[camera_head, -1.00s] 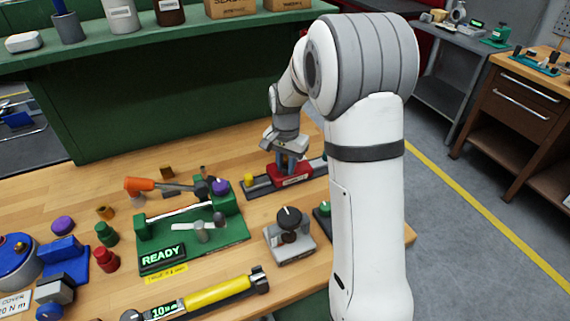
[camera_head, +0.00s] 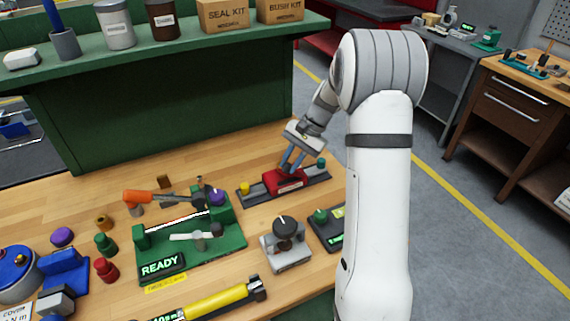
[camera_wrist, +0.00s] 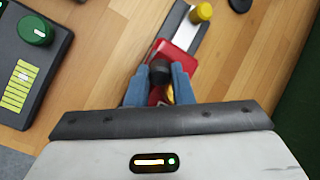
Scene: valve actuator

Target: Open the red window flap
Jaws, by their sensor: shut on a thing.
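The red flap (camera_head: 284,181) sits mid-way along a dark rail fixture on the wooden bench, between a yellow knob (camera_head: 244,188) and a green knob (camera_head: 321,163). In the wrist view the red flap (camera_wrist: 178,56) shows beyond my fingers, with a black knob (camera_wrist: 160,72) at its near side. My gripper (camera_head: 292,161) leans over the flap with its blue fingers down at it. In the wrist view my gripper (camera_wrist: 159,84) has its fingers on either side of the black knob, shut on it. The fingers partly hide the flap, and I cannot tell how far it is raised.
A grey stand with a dark knob (camera_head: 285,230) and a dark box with a green knob (camera_head: 321,215) stand in front of the rail. A green fixture (camera_head: 190,245) with a READY display lies to the left. Bare wood is behind the rail.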

